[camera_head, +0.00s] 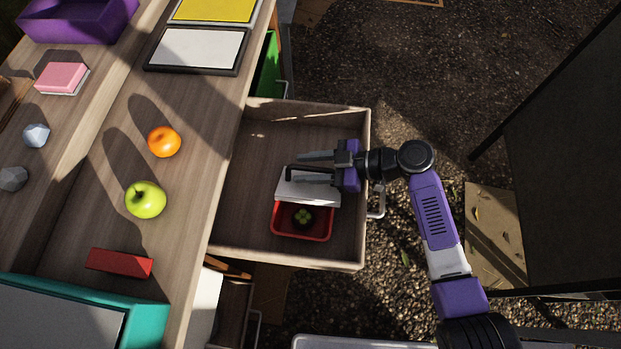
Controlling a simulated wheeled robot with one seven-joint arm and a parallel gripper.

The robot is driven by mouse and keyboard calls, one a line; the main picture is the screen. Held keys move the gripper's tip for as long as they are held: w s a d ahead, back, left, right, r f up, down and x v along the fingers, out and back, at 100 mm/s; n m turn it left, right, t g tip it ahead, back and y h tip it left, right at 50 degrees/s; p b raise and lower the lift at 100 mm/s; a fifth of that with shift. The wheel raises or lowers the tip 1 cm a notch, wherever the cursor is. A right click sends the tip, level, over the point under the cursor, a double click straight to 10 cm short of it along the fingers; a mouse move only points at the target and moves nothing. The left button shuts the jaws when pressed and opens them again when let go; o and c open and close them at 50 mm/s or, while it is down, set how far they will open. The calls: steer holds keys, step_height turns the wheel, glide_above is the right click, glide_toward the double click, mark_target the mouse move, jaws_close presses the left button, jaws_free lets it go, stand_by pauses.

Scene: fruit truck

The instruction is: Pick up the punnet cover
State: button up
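The punnet cover looks to be the white, flat lid (318,192) at the back edge of a red punnet (301,234) inside the open wooden drawer (340,258). A dark item with a green top (303,215) lies in the punnet. My gripper (298,168) comes in from the right with its two fingers pointing left and apart. One finger is above the lid's far edge and the other overlaps the lid in the picture. I cannot tell whether they touch it. Nothing shows held between the fingers.
The drawer walls surround the punnet; its left and far floor is bare. On the counter (190,100) to the left are an orange (164,142), a green apple (145,200), a red block (119,263) and a pink block (62,77). A dark panel (570,160) stands at the right.

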steer(key=shift+c, duration=0.5)
jaws_close()
